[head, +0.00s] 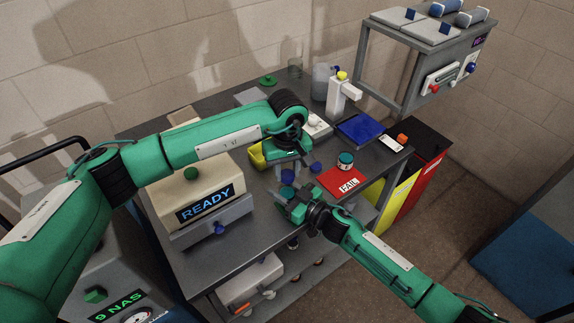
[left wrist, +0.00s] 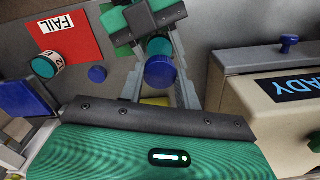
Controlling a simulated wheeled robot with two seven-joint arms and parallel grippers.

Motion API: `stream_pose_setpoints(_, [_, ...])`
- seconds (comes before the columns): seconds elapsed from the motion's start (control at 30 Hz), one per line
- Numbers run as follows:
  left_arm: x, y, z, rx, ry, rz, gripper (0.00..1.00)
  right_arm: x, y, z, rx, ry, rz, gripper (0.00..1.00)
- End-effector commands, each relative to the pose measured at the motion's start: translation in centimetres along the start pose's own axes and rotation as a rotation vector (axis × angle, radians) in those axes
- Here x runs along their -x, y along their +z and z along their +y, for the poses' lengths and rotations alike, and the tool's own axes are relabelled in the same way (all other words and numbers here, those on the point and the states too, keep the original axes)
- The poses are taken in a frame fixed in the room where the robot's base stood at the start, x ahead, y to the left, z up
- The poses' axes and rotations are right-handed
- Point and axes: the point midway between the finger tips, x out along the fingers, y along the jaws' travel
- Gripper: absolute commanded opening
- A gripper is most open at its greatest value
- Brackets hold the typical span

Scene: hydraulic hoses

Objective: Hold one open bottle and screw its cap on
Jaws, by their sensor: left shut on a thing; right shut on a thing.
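A blue cap (left wrist: 160,72) sits between the fingers of my left gripper (left wrist: 160,88), which is shut on it; the head view shows this cap (head: 288,176) just below the left gripper (head: 287,168). A bottle with a teal body (left wrist: 158,46) lies right behind the cap in the left wrist view. My right gripper (head: 287,199) is shut on the bottle, over the table's front edge area; it also shows in the left wrist view (left wrist: 148,28). The cap overlaps the bottle's end in view; I cannot tell whether the threads are engaged.
Another blue cap (head: 315,167) lies on the table. A numbered bottle (head: 345,160) stands on the red FAIL card (head: 342,181). The beige READY machine (head: 198,186) stands left of the grippers. A blue tray (head: 359,130) and white dispenser (head: 337,97) are behind.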

Motion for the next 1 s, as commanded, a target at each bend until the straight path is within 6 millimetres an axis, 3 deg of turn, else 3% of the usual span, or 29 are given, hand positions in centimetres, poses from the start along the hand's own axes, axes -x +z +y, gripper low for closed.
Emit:
stream_pose_setpoints(0.4, [0.0, 0.0, 0.0, 0.000, 0.001, 0.000, 0.13, 0.0, 0.0, 0.0, 0.000, 0.000, 0.000, 0.00])
stream_pose_setpoints(0.73, [-1.6, 0.0, 0.0, 0.000, 0.000, 0.000, 0.13, 0.0, 0.0, 0.0, 0.000, 0.000, 0.000, 0.00])
stream_pose_setpoints(1.0, [-1.7, 0.0, 0.1, 0.000, 0.001, 0.000, 0.13, 0.0, 0.0, 0.0, 0.000, 0.000, 0.000, 0.00])
